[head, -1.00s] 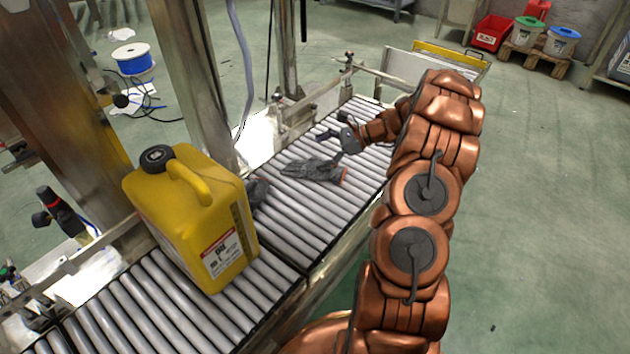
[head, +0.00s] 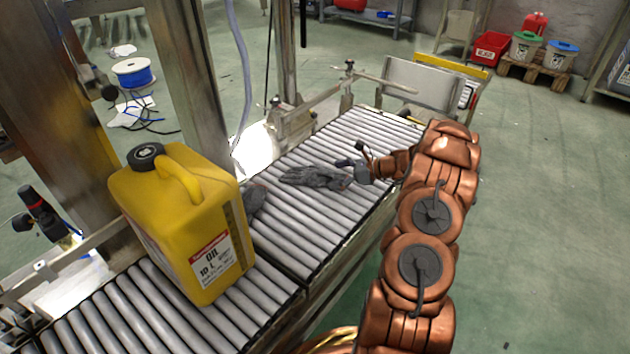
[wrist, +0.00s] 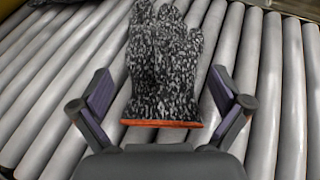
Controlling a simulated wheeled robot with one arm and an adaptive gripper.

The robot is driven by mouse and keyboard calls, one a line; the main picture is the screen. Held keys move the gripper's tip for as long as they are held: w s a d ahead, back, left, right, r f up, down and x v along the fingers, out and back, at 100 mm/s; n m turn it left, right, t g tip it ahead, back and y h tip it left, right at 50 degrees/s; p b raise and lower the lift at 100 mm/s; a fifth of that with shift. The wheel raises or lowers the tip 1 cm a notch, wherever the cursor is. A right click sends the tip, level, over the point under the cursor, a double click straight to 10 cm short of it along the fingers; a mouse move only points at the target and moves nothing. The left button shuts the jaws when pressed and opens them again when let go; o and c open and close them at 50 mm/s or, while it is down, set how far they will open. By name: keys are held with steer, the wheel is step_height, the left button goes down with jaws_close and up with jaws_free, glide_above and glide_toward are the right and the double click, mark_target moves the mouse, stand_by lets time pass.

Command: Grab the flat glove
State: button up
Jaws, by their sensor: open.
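The flat glove (head: 312,177) is dark grey and speckled and lies on the roller conveyor, beyond the yellow oil can. In the wrist view the glove (wrist: 163,68) lies with its fingers pointing away and its orange-edged cuff toward me. My gripper (head: 349,163) is at the cuff end of the glove in the head view. In the wrist view my gripper (wrist: 162,100) is open and empty, with one finger on each side of the cuff. I cannot tell how far the fingertips are above the rollers.
A second dark, crumpled item (head: 254,201) lies beside the yellow oil can (head: 190,225) on the conveyor (head: 330,225). A metal post (head: 188,75) and a side rail stand along the far side. The rollers beyond the glove are clear.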

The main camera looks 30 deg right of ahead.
mark_target(314, 174)
steer(key=shift+b+x, duration=0.55)
steer(key=shift+x, duration=1.15)
steer(key=shift+c, duration=0.2)
steer(key=c, duration=0.7)
